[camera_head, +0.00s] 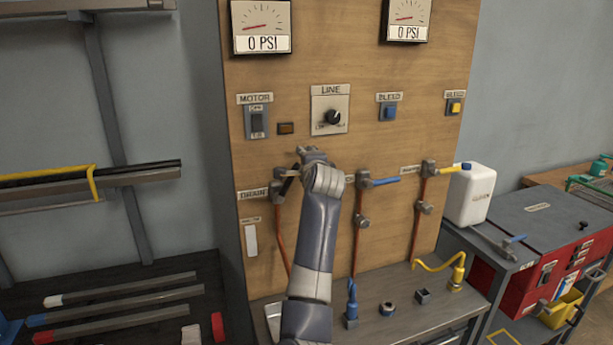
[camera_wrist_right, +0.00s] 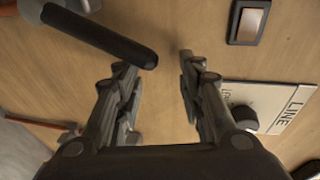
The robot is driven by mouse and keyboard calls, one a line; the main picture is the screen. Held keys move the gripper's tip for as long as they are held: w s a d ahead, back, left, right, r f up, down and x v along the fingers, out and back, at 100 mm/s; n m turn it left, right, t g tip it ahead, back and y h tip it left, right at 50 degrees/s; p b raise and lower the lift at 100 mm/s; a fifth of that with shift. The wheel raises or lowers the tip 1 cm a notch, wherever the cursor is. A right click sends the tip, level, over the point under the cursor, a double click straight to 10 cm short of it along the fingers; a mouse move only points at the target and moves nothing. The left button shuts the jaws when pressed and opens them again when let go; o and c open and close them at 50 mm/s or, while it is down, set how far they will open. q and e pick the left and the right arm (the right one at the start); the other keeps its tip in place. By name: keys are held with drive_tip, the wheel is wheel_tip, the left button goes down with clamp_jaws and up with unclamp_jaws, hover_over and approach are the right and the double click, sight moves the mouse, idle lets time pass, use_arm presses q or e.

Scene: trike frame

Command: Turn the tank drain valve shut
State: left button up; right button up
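The drain valve (camera_head: 277,192) is on the wooden panel beside its DRAIN label (camera_head: 253,195), partly hidden by my right gripper and wrist. Its lever, with a dark grip (camera_wrist_right: 105,37), runs from the upper left toward the middle in the right wrist view. My right gripper (camera_head: 298,163) is at the panel beside the valve. In the wrist view, the right gripper (camera_wrist_right: 158,75) has its fingers apart with bare panel between them. The lever's end is near the left fingertip, and I cannot tell whether they touch. My left gripper is not in view.
A blue-handled valve (camera_head: 378,182) and a yellow-handled valve (camera_head: 443,169) are to the right. A bench (camera_head: 400,318) with small fittings stands below.

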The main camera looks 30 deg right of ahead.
drive_tip(key=shift+r, duration=0.1)
drive_tip(key=shift+s+d+r, duration=0.1)
drive_tip(key=shift+d+r, duration=0.05)
drive_tip(key=c, duration=0.7)
drive_tip(key=s+d+r+n, duration=0.1)
drive_tip(key=s+d+r+n+h, duration=0.1)
drive_tip(key=n, duration=0.1)
drive_tip(key=s+d+r+n+h+b, duration=0.1)
drive_tip(key=r+n, duration=0.1)
drive_tip(key=shift+t, duration=0.4)
clamp_jaws()
drive_tip(key=s+a+r+n+t+y+b, duration=0.3)
drive_tip(key=a+n, duration=0.4)
drive_tip(key=n, duration=0.9)
drive_tip(key=s+a+f+n+y, duration=0.3)
drive_tip(key=a+f+n, duration=0.5)
drive_tip(key=n, duration=0.5)
drive_tip(key=p, duration=0.4)
hover_over(288, 183)
drive_tip(key=a, duration=0.5)
drive_tip(key=shift+s+d+f+p, duration=0.2)
drive_tip(key=shift+d+p, duration=0.1)
drive_tip(key=shift+d, duration=0.2)
drive_tip(key=shift+s+d+f+p, duration=0.15)
drive_tip(key=shift+d+f+p, duration=0.1)
drive_tip(key=shift+d+p, duration=0.15)
drive_tip(key=shift+s+d+f+p, duration=0.15)
drive_tip(key=shift+d+f+p, duration=0.1)
drive_tip(key=shift+d, duration=0.3)
